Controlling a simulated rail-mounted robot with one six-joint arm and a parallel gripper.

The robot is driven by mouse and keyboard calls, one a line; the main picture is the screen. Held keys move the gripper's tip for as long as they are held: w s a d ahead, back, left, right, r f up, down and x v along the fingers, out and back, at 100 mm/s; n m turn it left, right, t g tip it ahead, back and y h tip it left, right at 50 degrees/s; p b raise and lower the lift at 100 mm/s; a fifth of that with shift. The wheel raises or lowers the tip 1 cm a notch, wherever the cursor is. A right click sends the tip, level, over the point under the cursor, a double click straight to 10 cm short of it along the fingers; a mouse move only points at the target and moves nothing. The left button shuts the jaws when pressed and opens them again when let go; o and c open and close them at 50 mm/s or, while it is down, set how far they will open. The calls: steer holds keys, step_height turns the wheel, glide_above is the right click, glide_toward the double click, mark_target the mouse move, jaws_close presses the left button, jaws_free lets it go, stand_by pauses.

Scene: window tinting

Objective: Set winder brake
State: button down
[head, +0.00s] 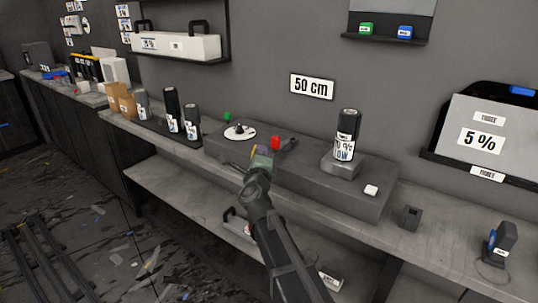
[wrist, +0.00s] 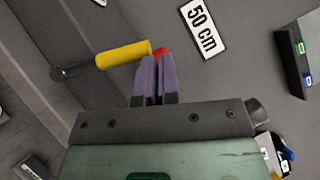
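The winder is a long dark grey block (head: 315,186) on the bench, with a white disc (head: 239,133) at its left end. A red brake knob (head: 276,143) on a dark lever stands right of the disc. It also shows as a small red patch (wrist: 161,51) just beyond my fingertips in the wrist view. My gripper (head: 261,156) is at the winder's front edge, near the knob. Its two purple fingers (wrist: 157,62) are close together with nothing visible between them. I cannot tell whether they touch the knob. A yellow crank handle (wrist: 123,54) lies just left of the fingertips.
A labelled dark film roll (head: 347,132) stands on the winder's right part. Several dark rolls stand on a tray (head: 158,131) to the left. A small green block (head: 228,116) is behind the disc. A "50 cm" sign (head: 312,87) hangs on the wall.

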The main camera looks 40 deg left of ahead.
steer(key=shift+s+a+r+p, duration=0.1)
steer(key=shift+a+r+p, duration=0.2)
steer(key=shift+a, duration=0.3)
steer(key=shift+a+r+p, duration=0.15)
steer(key=shift+a+r, duration=0.2)
steer(key=shift+a, duration=0.4)
steer(key=s+d+r+p, duration=0.1)
steer(key=s+d, duration=0.6)
steer(key=d, duration=0.4)
steer(key=shift+s, duration=0.35)
